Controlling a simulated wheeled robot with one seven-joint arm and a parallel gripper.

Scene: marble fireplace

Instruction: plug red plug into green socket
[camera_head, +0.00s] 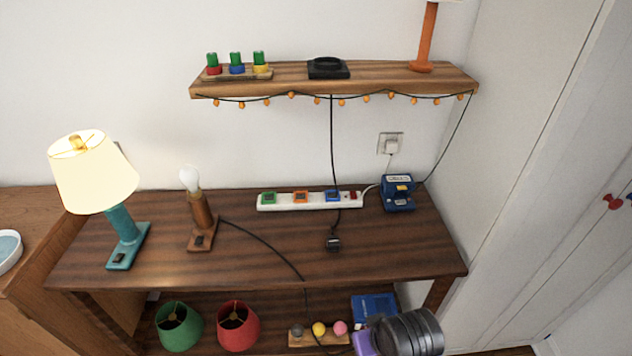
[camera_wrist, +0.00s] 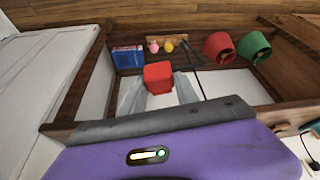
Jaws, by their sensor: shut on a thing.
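In the wrist view my gripper (camera_wrist: 158,84) is shut on the red plug (camera_wrist: 158,75), a red block between its two pale fingers. In the head view my purple wrist part shows at the bottom, in front of the table and below its top; the plug and fingers cannot be made out there. The green socket (camera_head: 268,198) is the leftmost outlet on the white power strip (camera_head: 317,203), which lies at the back of the tabletop. My gripper is well in front of and below the strip, to its right.
The strip also has an orange socket (camera_head: 301,197) and a blue socket (camera_head: 332,196). A black plug (camera_head: 333,243) lies on the tabletop (camera_head: 260,265). A bulb lamp (camera_head: 201,222) has a cord over the front edge. A lit lamp (camera_head: 122,240) stands left, a blue device (camera_head: 397,194) right.

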